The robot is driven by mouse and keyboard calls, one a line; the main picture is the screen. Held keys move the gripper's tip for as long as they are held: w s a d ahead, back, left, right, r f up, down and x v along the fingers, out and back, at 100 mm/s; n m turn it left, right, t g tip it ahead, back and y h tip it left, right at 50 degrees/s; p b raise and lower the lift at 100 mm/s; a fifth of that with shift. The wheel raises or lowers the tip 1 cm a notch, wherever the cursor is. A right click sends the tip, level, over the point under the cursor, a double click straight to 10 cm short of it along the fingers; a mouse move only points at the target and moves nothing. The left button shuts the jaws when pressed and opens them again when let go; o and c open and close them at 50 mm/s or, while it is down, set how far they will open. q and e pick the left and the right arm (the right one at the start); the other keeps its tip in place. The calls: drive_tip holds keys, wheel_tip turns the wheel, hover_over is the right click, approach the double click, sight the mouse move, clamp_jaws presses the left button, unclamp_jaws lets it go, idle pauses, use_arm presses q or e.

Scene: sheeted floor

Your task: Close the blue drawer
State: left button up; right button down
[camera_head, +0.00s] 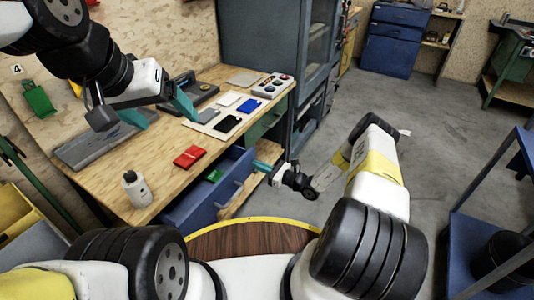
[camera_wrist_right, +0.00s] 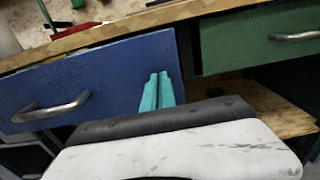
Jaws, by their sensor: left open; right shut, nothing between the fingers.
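The blue drawer (camera_head: 195,200) is pulled out from under the wooden workbench. Its inside shows from above, with a green item (camera_head: 214,176) in it. In the right wrist view, the blue drawer front (camera_wrist_right: 100,72) fills the left side, with a metal handle (camera_wrist_right: 50,110). My right gripper (camera_head: 264,163) is shut and empty beside the drawer's front. In the right wrist view its teal fingertips (camera_wrist_right: 156,88) overlap the right end of the front; I cannot tell if they touch. My left gripper (camera_head: 160,111) is open and empty above the bench top.
The workbench (camera_head: 150,165) holds a white bottle (camera_head: 137,188), a red case (camera_head: 189,156) and several small items. A closed green drawer (camera_wrist_right: 255,42) is right of the blue one. A lower wooden shelf (camera_wrist_right: 270,105) lies below. A blue cart (camera_head: 490,225) stands right; grey floor lies between.

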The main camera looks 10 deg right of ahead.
sight(237, 156)
drive_tip(key=x, duration=1)
drive_tip(key=shift+w+a+r, duration=0.1)
drive_tip(key=shift+a+r, duration=0.1)
